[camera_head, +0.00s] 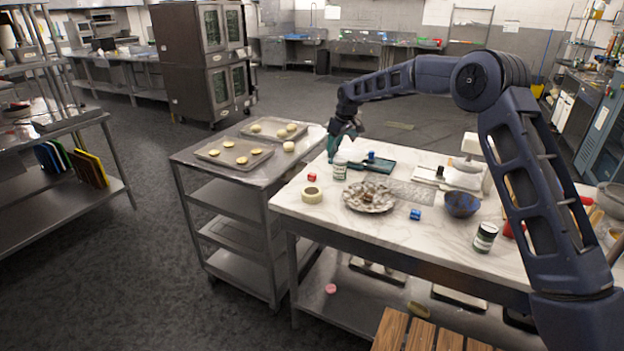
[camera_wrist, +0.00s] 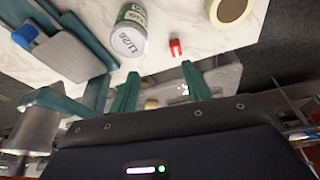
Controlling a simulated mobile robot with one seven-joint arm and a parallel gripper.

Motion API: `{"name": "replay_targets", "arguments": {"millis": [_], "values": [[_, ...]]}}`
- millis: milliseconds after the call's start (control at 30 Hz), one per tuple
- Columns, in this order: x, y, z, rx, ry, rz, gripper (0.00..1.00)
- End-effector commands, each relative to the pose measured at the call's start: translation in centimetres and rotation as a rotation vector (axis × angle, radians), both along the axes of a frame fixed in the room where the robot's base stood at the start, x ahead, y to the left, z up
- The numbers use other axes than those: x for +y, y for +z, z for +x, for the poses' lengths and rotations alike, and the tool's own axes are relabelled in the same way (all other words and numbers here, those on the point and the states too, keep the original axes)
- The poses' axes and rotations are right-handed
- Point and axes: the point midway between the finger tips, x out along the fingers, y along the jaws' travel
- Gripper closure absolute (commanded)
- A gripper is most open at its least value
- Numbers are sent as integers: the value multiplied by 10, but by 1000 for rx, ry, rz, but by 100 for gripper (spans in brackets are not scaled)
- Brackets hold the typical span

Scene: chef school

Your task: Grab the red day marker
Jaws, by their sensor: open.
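The red day marker (camera_head: 311,177) is a small red block near the left edge of the marble-topped table (camera_head: 300,212). It lies between a beige roll and a white-and-green jar. In the wrist view the red marker (camera_wrist: 176,47) has a notched shape and lies on the marble just beyond my fingertips, nearer the right finger. My gripper (camera_head: 334,148) is above the table's back left part, pointing down. In the wrist view its two teal fingers (camera_wrist: 160,70) are apart, with nothing held between them.
The jar (camera_head: 340,170) stands close to the marker, with the beige roll (camera_head: 312,195) in front. A dark tray (camera_head: 378,168) with a blue item (camera_head: 371,156), a crumpled plate (camera_head: 360,206), a small blue block (camera_head: 415,214) and a bowl (camera_head: 461,205) lie rightward. A cart (camera_head: 215,178) stands left.

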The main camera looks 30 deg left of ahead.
Motion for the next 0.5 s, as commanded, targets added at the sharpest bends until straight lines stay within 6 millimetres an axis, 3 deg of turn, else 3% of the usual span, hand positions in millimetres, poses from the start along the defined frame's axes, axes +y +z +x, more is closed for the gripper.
{"name": "replay_targets", "arguments": {"millis": [100, 200, 500], "values": [[32, -26, -10, 9, 47, 3, 51], [48, -39, -15, 12, 72, 6, 51], [62, -61, -19, 15, 87, 6, 51]]}}
